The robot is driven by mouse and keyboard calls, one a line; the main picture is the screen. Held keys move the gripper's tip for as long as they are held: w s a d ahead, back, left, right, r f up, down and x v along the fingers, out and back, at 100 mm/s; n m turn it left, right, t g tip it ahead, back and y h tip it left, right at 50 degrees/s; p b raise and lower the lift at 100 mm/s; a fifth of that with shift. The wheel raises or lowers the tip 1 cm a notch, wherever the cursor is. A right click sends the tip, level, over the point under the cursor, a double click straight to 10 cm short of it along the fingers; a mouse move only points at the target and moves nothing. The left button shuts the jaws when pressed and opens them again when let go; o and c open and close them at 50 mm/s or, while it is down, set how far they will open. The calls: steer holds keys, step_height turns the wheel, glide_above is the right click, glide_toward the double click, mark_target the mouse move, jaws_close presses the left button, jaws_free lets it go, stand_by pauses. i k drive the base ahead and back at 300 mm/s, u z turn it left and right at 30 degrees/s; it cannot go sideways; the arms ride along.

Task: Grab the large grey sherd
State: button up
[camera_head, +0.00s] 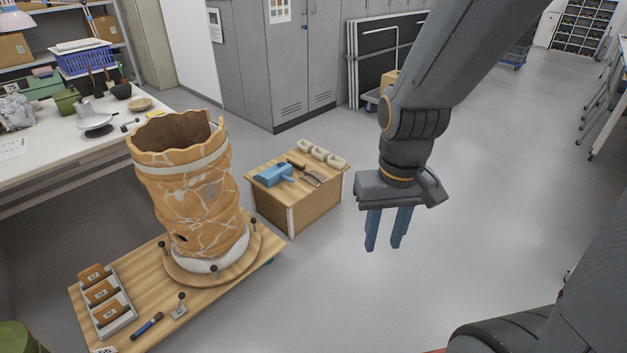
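I cannot pick out a large grey sherd in this view. Three brown-orange sherds (101,293) with white number labels lie in a pale tray at the lower left. A tall orange vessel (190,200) with a jagged rim and pale grey-white joins and patches stands upright on a round wooden board (182,272). My gripper (384,246) hangs at right of centre with its two blue fingers pointing down. They are apart with nothing between them, well to the right of the vessel and the sherd tray.
A low wooden platform (150,258) carries the vessel, tray and a blue marker (147,325). A wooden box (297,208) with a blue tool stands between vessel and gripper. A white worktable (60,150) is at left. Grey cabinets (285,60) stand behind. Floor around my gripper is clear.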

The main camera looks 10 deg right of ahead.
mark_target(316, 179)
steer(key=u, duration=0.05)
steer(key=i, duration=1.2)
steer(key=z, duration=0.8)
steer(key=i, duration=0.4)
steer(key=z, duration=0.2)
